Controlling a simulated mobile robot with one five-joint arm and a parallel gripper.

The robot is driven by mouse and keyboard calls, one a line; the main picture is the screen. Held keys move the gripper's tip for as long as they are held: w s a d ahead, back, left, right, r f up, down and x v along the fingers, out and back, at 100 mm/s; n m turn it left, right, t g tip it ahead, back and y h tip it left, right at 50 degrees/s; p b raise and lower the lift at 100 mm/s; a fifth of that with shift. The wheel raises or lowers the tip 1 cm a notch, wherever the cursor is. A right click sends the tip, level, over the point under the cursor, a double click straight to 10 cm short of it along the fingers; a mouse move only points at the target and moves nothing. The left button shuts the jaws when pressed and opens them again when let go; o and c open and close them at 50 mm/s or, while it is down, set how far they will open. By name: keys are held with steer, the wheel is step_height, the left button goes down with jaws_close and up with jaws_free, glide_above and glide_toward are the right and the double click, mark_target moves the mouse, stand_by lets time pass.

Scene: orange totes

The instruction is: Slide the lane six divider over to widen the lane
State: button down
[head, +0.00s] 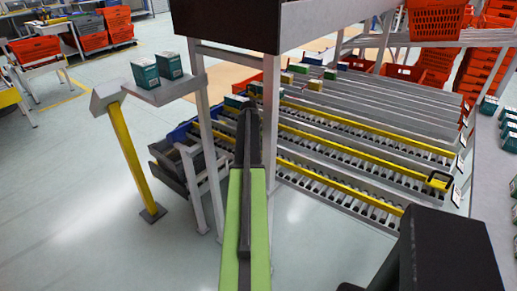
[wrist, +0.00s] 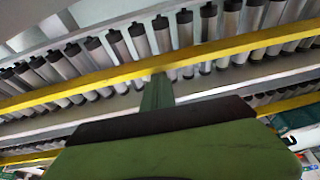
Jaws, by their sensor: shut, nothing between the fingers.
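Several long yellow divider rails (head: 345,148) run between the roller lanes of a flow rack. I cannot read lane numbers, so I cannot tell which is lane six. In the wrist view a yellow rail (wrist: 130,74) crosses diagonally above a row of grey rollers. My gripper (wrist: 158,88) is shut and empty, its narrow green tip at this rail's lower edge. I cannot tell whether it touches. In the head view my green arm hides part of the rack's left side, and the fingertips are not clear. A small yellow-and-black piece (head: 438,181) sits at a rail's right end.
Rack posts (head: 270,125) and a dark overhead beam (head: 285,22) stand close to my arm. Small boxes (head: 300,68) lie at the lanes' far end. Orange totes (head: 435,20) are at back right.

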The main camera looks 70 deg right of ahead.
steer(key=shift+a, duration=0.1)
steer(key=a, duration=0.2)
steer(key=w+a, duration=0.1)
steer(key=a, duration=0.1)
steer(key=shift+w+a, duration=0.1)
steer(key=shift+a, duration=0.4)
steer(key=shift+w, duration=0.1)
steer(key=shift+r, duration=0.1)
steer(key=p+v, duration=0.9)
steer(key=shift+r, duration=0.45)
